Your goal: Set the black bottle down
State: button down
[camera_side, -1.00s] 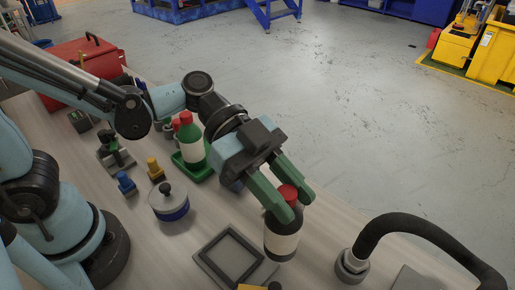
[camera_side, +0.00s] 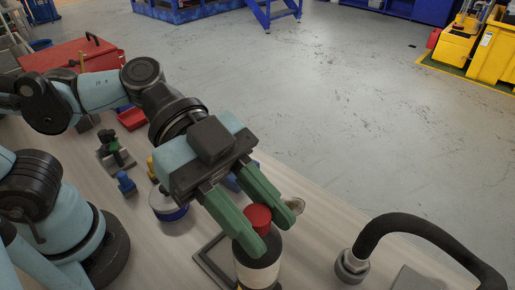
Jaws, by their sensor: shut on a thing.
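The black bottle (camera_side: 259,273), with a red cap and a pale label, is at the lower middle of the side view. My gripper (camera_side: 270,240) is shut on it, with one green finger on each side just below the cap. The bottle looks upright. Its base is cut off by the bottom edge of the picture, so I cannot tell whether it touches the table.
A grey square frame (camera_side: 206,262) lies beside and partly behind the bottle. A black hose on a metal fitting (camera_side: 352,266) stands to the right. A blue-and-white pot (camera_side: 168,207), a blue peg (camera_side: 126,183) and a red toolbox (camera_side: 70,55) are to the left.

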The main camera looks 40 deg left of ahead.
jog(key=w+a+n+t+y, duration=0.1)
jog(key=w+a+n+t, duration=0.3)
jog(key=w+a, duration=0.55)
jog(key=w+a+n+t+y, duration=0.2)
jog(key=w+a+n+t, duration=0.3)
jog(key=a, duration=0.8)
jog(key=w+a+f+m, duration=0.1)
jog(key=w+a+f, duration=0.5)
jog(key=a+f, duration=0.4)
jog(key=shift+a+f+g, duration=0.15)
jog(key=shift+a+g, duration=0.1)
jog(key=shift+g, duration=0.15)
jog(key=shift+f, duration=0.15)
jog(key=c, duration=0.8)
grip_release()
